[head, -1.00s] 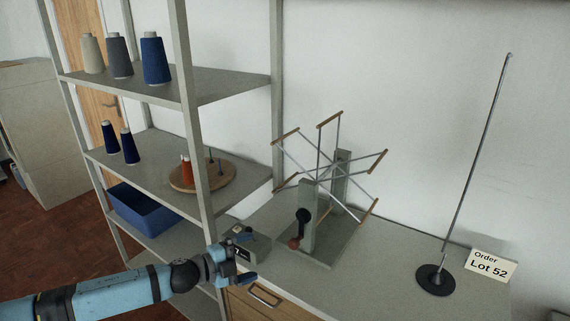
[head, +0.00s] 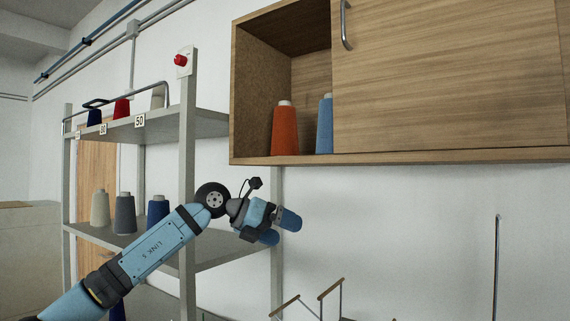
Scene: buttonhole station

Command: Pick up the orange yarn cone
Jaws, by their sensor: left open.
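An orange yarn cone (head: 284,130) stands upright in the open left part of a wooden wall cabinet (head: 400,158). A blue cone (head: 325,124) stands right beside it, partly covered by the cabinet's sliding door (head: 450,75). My left gripper (head: 280,228) is open and empty, below the cabinet and apart from the orange cone. Its fingers point right. My right gripper is not in view.
A grey shelf rack (head: 187,150) stands left of the cabinet, behind my left arm. Its top shelf holds a red cone (head: 122,108) and others; a lower shelf holds a cream (head: 100,208), a grey (head: 125,214) and a blue cone (head: 157,210).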

